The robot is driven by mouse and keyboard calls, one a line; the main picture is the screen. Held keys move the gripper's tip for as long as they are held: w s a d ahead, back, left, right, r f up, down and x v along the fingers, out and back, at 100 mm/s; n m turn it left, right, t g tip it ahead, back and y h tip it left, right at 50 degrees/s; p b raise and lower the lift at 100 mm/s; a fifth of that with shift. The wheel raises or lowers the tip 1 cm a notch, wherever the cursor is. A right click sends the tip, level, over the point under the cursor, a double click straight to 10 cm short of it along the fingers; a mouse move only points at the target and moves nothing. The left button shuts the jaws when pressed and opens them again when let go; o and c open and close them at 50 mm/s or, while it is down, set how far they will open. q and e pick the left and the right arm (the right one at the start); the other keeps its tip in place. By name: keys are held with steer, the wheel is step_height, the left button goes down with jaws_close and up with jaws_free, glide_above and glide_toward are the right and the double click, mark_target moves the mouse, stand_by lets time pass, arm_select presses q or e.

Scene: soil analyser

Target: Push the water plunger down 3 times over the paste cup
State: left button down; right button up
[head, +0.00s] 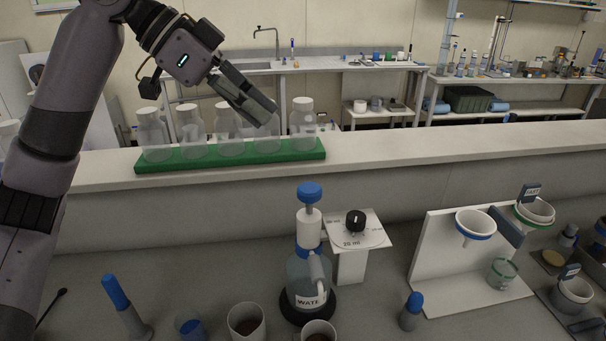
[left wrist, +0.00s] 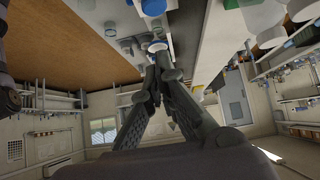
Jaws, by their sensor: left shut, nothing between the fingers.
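The water bottle (head: 307,277) stands upright on the bench, with its plunger's blue knob (head: 309,192) raised on top. Two cups with brown contents, one (head: 246,322) and another (head: 319,332), stand in front of it, the second near the bottle's base; I cannot tell which is the paste cup. My left gripper (head: 270,113) is shut and empty, up and left of the plunger and apart from it, in front of the white-capped bottles. In the left wrist view its fingertips (left wrist: 160,62) meet with nothing held. My right gripper is not in view.
A green rack (head: 230,155) of white-capped bottles sits on the raised ledge (head: 400,140). A dial stand (head: 352,250) is close right of the water bottle. A white funnel stand (head: 440,270) is further right. A blue-handled tool (head: 117,293) stands at front left.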

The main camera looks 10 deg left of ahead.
arm_select(q)
steer(key=p, duration=0.1)
glide_above(304, 190)
step_height(304, 190, down, 6)
steer(key=shift+a+f, duration=0.15)
steer(key=shift+f, duration=0.05)
step_height(304, 190, down, 4)
steer(key=shift+w+r+p, duration=0.1)
steer(key=shift+r+p, duration=0.1)
steer(key=shift+p, duration=0.15)
steer(key=shift+f, duration=0.4)
steer(key=shift+d, duration=0.2)
